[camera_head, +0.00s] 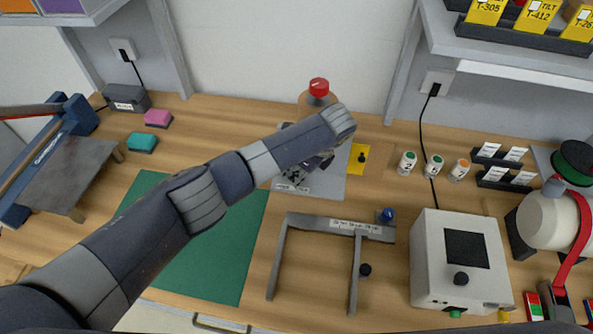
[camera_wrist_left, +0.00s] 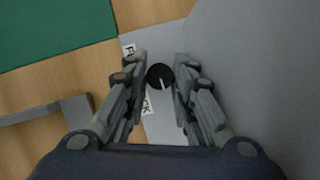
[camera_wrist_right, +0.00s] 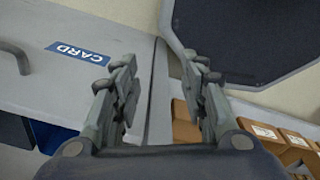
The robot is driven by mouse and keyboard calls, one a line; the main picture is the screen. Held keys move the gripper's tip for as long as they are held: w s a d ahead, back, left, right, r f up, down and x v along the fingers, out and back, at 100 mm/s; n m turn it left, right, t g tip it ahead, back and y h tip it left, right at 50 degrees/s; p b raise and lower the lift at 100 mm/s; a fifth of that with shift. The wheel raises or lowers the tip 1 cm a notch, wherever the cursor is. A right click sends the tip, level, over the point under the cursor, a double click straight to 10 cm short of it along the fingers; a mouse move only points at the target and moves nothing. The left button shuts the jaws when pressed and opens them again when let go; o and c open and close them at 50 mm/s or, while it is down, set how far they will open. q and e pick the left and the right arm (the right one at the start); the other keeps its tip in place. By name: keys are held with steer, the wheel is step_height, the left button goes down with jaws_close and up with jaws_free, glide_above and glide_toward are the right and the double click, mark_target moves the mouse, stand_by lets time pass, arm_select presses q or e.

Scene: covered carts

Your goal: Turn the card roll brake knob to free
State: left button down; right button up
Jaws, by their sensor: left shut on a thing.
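The black brake knob (camera_wrist_left: 160,77) with a white pointer line stands on a grey plate (camera_wrist_left: 140,42) in the left wrist view. Its pointer aims down and slightly right. White label pieces beside it are partly hidden; letters like "F" and "CK" show. My left gripper (camera_wrist_left: 160,78) has one finger on each side of the knob and is shut on it. In the head view my left gripper (camera_head: 308,168) is over the grey plate (camera_head: 327,184), and my arm hides the knob. My right gripper (camera_wrist_right: 163,82) is open and empty, above a grey surface.
A red-topped cylinder (camera_head: 319,88) stands behind my left wrist. A blue CARD label (camera_wrist_right: 79,53) shows near my right gripper.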

stand_by(0.3)
arm_select(q)
steer(key=c, duration=1.3)
jaws_free()
steer(key=shift+c, duration=0.2)
steer(key=shift+a+r, duration=0.1)
steer(key=v, duration=0.8)
